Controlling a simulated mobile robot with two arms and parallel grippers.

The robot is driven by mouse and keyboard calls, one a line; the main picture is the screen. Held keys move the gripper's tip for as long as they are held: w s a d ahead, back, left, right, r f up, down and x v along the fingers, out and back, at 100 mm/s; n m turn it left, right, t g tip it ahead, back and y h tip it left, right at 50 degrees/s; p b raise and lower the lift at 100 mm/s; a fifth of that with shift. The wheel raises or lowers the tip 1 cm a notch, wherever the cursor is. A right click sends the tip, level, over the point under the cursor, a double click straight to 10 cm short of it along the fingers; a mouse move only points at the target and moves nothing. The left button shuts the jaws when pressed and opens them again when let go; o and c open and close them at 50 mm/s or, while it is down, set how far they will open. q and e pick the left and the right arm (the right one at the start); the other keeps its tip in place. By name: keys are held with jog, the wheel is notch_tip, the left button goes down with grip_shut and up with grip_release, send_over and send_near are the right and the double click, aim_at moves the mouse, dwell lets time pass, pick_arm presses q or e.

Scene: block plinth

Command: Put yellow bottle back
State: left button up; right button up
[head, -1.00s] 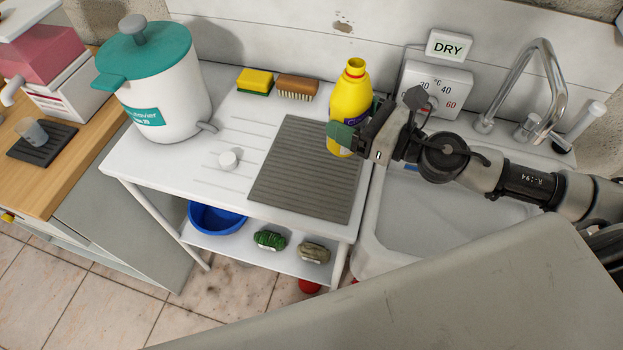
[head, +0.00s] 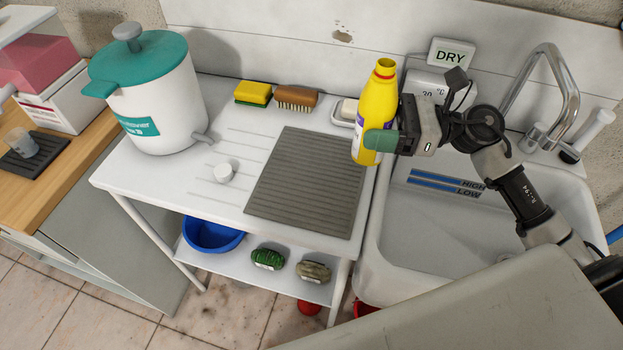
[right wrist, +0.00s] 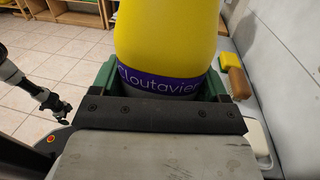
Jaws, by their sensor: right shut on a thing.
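What looks like my left gripper (right wrist: 60,106) is small at the left of that view, away from the bottle.
A grey ribbed mat (head: 305,185) lies left of the bottle. A soap dish (head: 345,113), brush (head: 297,98) and sponge (head: 253,92) line the back. The sink (head: 440,225) is right.

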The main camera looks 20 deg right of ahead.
jog(key=a+f+p, duration=0.1)
jog(key=a+f, duration=0.2)
jog(key=w+a+f+p, duration=0.1)
jog(key=a+f, duration=0.2)
jog(key=a, duration=0.1)
jog(key=w+a+f+p, duration=0.1)
jog(key=a+f, duration=0.2)
jog(key=f, duration=0.1)
jog(key=shift+w+a+f, duration=0.1)
jog(key=shift+a, duration=0.05)
jog(key=shift+f, duration=0.25)
jog(key=o, duration=1)
jog(key=shift+r, duration=0.1)
jog(key=shift+r, duration=0.1)
